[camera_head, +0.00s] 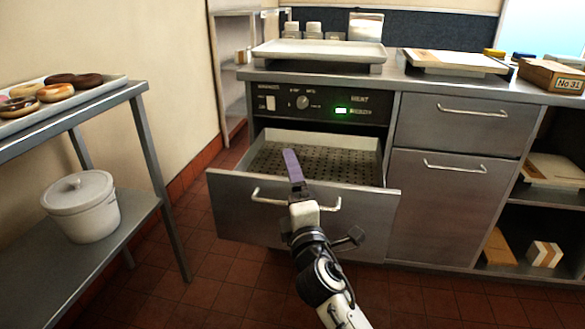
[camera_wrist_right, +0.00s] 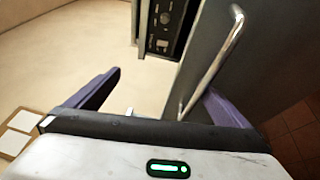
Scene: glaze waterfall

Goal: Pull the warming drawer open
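The warming drawer (camera_head: 230,206) is pulled well out below the control panel, and its perforated floor (camera_head: 315,165) shows. Its pale bar handle (camera_head: 268,199) runs across the front, with its middle hidden behind my right gripper (camera_head: 293,168). In the right wrist view, the two purple fingers of my right gripper (camera_wrist_right: 163,85) are spread wide apart. The handle (camera_wrist_right: 218,58) shows there beside the right-hand finger, on the inner side, and the fingers are not closed on it. Whether that finger touches the bar I cannot tell. My left gripper is not in view.
The control panel (camera_head: 318,104) above has a knob and a lit green light. Closed cabinet fronts (camera_head: 445,205) stand right of the drawer. A steel rack (camera_head: 150,150) with doughnuts (camera_head: 54,92) and a lidded pot (camera_head: 82,205) stands left. Tiled floor (camera_head: 215,268) is free between.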

